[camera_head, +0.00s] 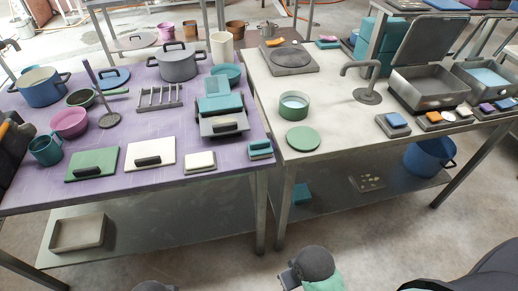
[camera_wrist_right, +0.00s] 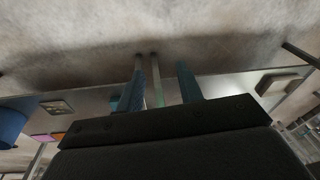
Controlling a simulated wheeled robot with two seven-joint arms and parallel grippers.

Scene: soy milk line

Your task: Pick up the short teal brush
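A short teal block-like thing, which looks like the short teal brush (camera_head: 260,149), lies at the front right corner of the purple table (camera_head: 225,178) in the head view. It has a grey band, and nothing touches it from above. My right gripper shows in the right wrist view (camera_wrist_right: 160,88), with two teal fingers apart and nothing seen held between them. In that view it is over floor and table legs, away from the brush, which I cannot make out there. My left gripper is not clearly seen in either view.
A white sponge-like block (camera_head: 200,161), a white board (camera_head: 151,155) and a teal-grey stacked holder (camera_head: 221,105) stand near the brush. A pale table (camera_head: 330,142) is close on the right, with a green disc (camera_head: 303,138). Bare floor lies in front.

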